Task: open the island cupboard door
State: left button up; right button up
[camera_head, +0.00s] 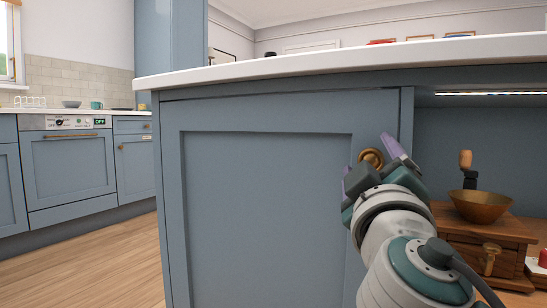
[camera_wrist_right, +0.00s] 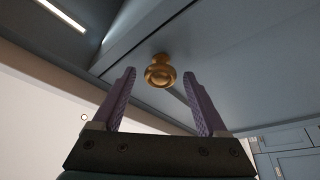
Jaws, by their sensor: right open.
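The island cupboard door (camera_head: 265,210) is a blue-grey framed panel under the white worktop, and it looks shut. Its round brass knob (camera_head: 371,158) is at the upper right of the door. My right gripper (camera_head: 368,165) is open at the knob, with its purple fingers on either side in the head view. In the right wrist view the knob (camera_wrist_right: 160,72) is between and just beyond the fingertips of my right gripper (camera_wrist_right: 158,82). I see no contact between fingers and knob. My left gripper is in neither view.
An open niche to the right of the door holds a wooden coffee grinder (camera_head: 485,235) with a brass bowl, close to my right arm. The white worktop (camera_head: 340,60) overhangs the door. Clear wooden floor (camera_head: 95,262) lies to the left, before the far cabinets and oven.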

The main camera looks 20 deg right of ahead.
jog(key=shift+w+d+r, duration=0.1)
jog(key=shift+w+d, duration=0.1)
jog(key=shift+w, duration=0.05)
grip_shut()
dwell(0.5)
dwell(0.9)
